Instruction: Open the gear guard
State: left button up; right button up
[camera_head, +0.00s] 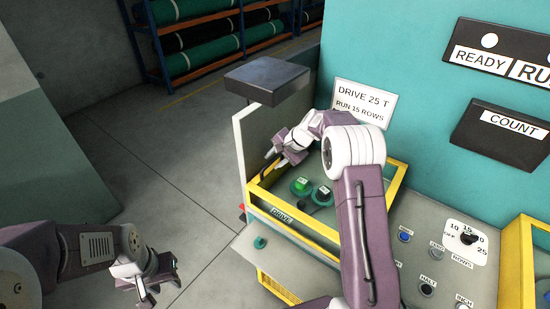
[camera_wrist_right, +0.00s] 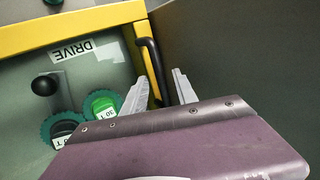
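The gear guard (camera_head: 300,230) is a yellow frame around the DRIVE bay, at the front of the teal machine. Inside it are two green gears (camera_head: 302,186) and a black knob; they also show in the right wrist view (camera_wrist_right: 102,104). My right gripper (camera_head: 273,158) is over the guard's left side. In the right wrist view its two fingers (camera_wrist_right: 160,92) are apart, with the guard's black bar handle (camera_wrist_right: 150,60) between them; whether they touch it I cannot tell. My left gripper (camera_head: 160,291) is open and empty at lower left, away from the guard.
A dark box-like top (camera_head: 267,80) stands behind the guard on a pale panel (camera_head: 253,140). Buttons and a rows dial (camera_head: 467,237) are to the right, beside another yellow frame (camera_head: 526,250). Racks with rolls (camera_head: 203,60) are far back. The floor at left is clear.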

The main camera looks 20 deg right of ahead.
grip_shut()
dwell(1.4)
